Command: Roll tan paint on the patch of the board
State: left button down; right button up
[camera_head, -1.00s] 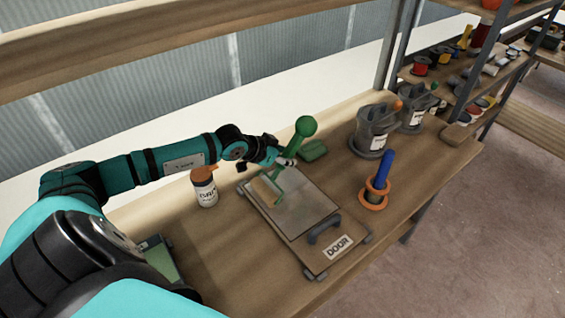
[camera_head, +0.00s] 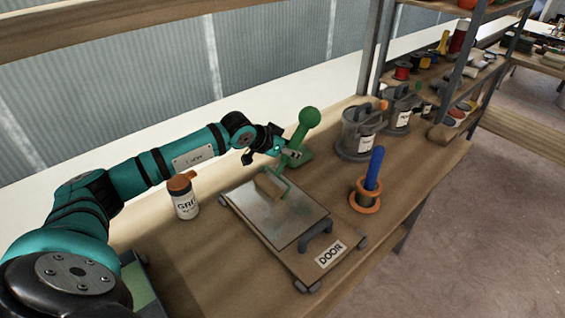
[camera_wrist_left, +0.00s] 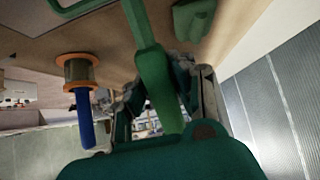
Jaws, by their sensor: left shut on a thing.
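A board (camera_head: 285,265) labelled DOOR lies on the bench, with a grey patch (camera_head: 262,218) on its upper face and a dark handle at its near end. My left gripper (camera_head: 283,152) is shut on the green handle (camera_head: 303,125) of a paint roller, above the board's far end. The handle is tilted, its round knob on top. The tan roller head (camera_head: 269,184) is over the patch's far part; whether it touches is unclear. In the left wrist view the green handle (camera_wrist_left: 155,75) runs between the fingers (camera_wrist_left: 165,105). My right gripper is out of view.
A white jar with a brown lid (camera_head: 184,196) stands left of the board. A blue-handled tool in an orange-rimmed holder (camera_head: 366,194) stands to the right. Grey lidded containers (camera_head: 358,135) stand farther back, beside shelves.

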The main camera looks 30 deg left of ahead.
pick_arm(q)
jog(key=shift+w+d+f, duration=0.15)
jog(key=shift+w+f, duration=0.05)
jog(key=shift+w, duration=0.25)
jog(key=shift+w+r, duration=0.1)
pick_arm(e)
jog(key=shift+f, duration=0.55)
pick_arm(q)
jog(key=shift+w+b, duration=0.15)
jog(key=shift+b, duration=0.3)
jog(key=w+b, duration=0.1)
jog(key=w, duration=0.1)
jog(key=w+d+b, duration=0.1)
jog(key=w+b, duration=0.1)
jog(key=shift+w+d+r+b, duration=0.15)
jog(key=shift+b, duration=0.15)
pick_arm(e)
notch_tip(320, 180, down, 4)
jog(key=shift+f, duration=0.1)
